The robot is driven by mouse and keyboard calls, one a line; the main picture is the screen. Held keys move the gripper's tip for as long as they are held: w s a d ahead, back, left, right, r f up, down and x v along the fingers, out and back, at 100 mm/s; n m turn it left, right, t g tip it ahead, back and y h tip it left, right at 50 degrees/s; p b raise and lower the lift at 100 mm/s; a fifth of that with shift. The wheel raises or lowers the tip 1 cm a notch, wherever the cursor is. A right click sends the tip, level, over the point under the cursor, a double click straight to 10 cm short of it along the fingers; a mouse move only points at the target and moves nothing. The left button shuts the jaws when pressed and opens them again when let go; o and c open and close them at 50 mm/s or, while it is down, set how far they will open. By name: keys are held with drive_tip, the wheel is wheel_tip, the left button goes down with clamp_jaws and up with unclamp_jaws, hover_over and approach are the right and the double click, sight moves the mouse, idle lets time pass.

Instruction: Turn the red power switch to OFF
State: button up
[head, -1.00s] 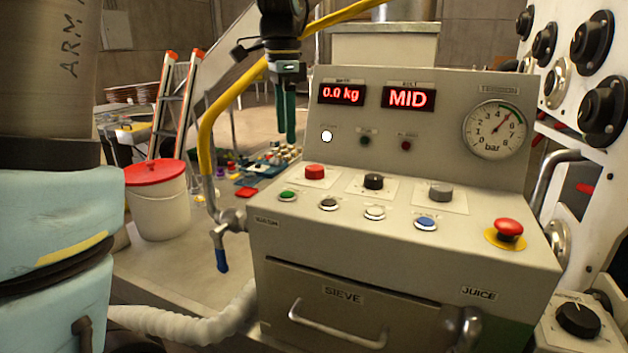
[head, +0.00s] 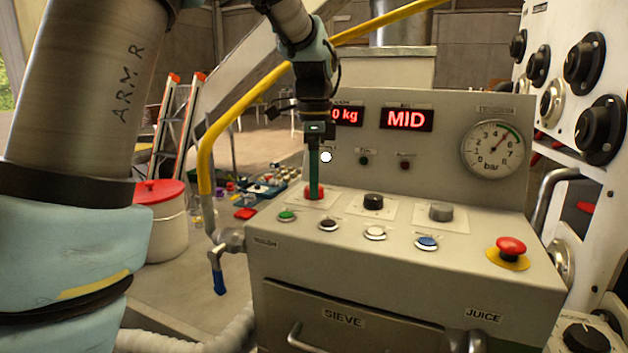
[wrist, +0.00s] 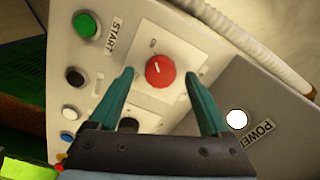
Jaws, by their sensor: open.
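The red power switch (head: 314,193) is a round red knob on a pale square plate at the left of the sloped control panel. In the wrist view the red knob (wrist: 160,71) lies between my two green fingers, near the level of their tips. My gripper (head: 314,190) points down over the knob, and its fingers hide part of it in the head view. In the wrist view my gripper (wrist: 158,80) is open, with a gap between each finger and the knob. A white lamp (wrist: 237,119) by the POWER label is lit. The switch's marks are too small to read.
A black knob (head: 373,202) and a grey knob (head: 441,211) sit to the right. Green (head: 287,216), dark, white and blue buttons line the front. A red mushroom button (head: 511,247) is at the right. A yellow pipe (head: 207,150) rises at the left.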

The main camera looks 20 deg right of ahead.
drive_tip(key=shift+f, duration=0.4)
drive_tip(key=shift+c, duration=0.2)
clamp_jaws()
